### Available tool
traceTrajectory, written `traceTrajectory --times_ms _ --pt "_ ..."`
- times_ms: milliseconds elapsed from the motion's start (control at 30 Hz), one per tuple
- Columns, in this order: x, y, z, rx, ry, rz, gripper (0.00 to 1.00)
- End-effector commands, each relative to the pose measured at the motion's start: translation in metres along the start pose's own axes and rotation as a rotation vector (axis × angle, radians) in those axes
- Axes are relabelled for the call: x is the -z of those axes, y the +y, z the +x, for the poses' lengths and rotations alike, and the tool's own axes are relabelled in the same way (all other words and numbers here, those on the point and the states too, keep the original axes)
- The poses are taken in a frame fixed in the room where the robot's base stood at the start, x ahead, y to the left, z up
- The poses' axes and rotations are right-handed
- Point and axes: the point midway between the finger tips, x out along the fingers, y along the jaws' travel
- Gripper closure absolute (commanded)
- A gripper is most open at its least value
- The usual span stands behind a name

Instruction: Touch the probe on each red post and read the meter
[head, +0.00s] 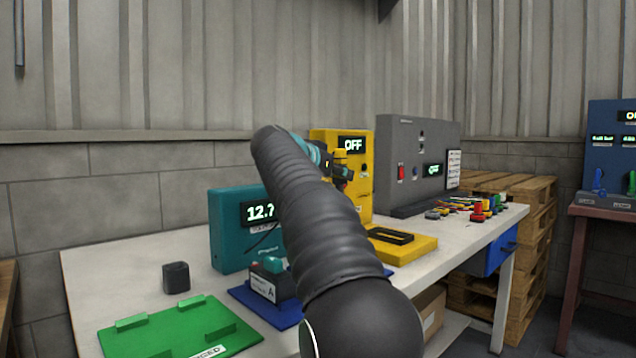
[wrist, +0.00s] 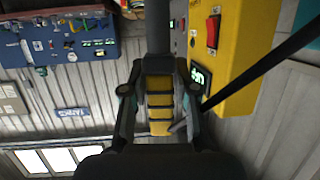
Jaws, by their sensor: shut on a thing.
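In the wrist view my gripper (wrist: 158,92) is shut on a yellow and black ribbed handle (wrist: 160,100), which looks like the probe. A dark shaft runs up from it, and a black cable slants off to the right. In the head view my gripper (head: 338,172) is in front of the yellow box, mostly behind my arm. The teal meter (head: 230,235) stands on the table; its display reads 12.7, partly covered by my arm. A dark battery labelled A (head: 264,285) sits on a blue tray (head: 243,299) beside my arm. I cannot make out its red post.
A yellow box (head: 355,204) and a grey panel (head: 418,150) both show OFF. A yellow tray (head: 418,247), a green tray (head: 175,337) and a black block (head: 176,277) are on the white table (head: 100,265). Small coloured parts (head: 478,208) lie at its right end. Pallets (head: 533,232) stand behind.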

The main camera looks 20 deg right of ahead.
Motion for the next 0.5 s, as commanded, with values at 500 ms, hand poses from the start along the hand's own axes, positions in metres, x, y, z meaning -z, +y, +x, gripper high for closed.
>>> traceTrajectory --times_ms 500 --pt "-0.034 -0.003 -0.02 0.004 0.0 0.001 1.0"
